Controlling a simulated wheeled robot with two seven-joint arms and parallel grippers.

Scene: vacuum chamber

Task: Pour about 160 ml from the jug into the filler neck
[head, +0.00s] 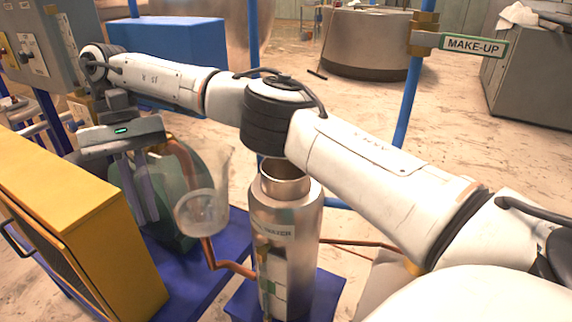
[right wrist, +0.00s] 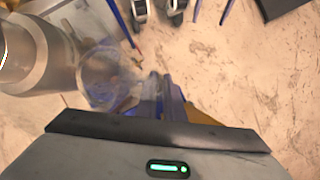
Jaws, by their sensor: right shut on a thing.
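A clear jug (head: 204,208) hangs in the air left of the metal cylinder, with a gap between them. My right gripper (head: 146,205) is shut on the jug at its left side; the grip itself is partly hidden. The jug also shows in the right wrist view (right wrist: 103,82), beside the fingers (right wrist: 166,95). I cannot make out a liquid level or its exact tilt. The filler neck (head: 285,180) is the open round top of the metal cylinder (head: 290,245), partly covered by my right arm. The cylinder is at the left of the right wrist view (right wrist: 35,55). My left gripper is not in view.
A yellow cabinet (head: 75,225) stands close at the left, below my right gripper. A green round housing (head: 180,180) and copper pipe (head: 230,268) lie behind and below the jug. A blue post (head: 408,100) carries a MAKE-UP sign (head: 473,46).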

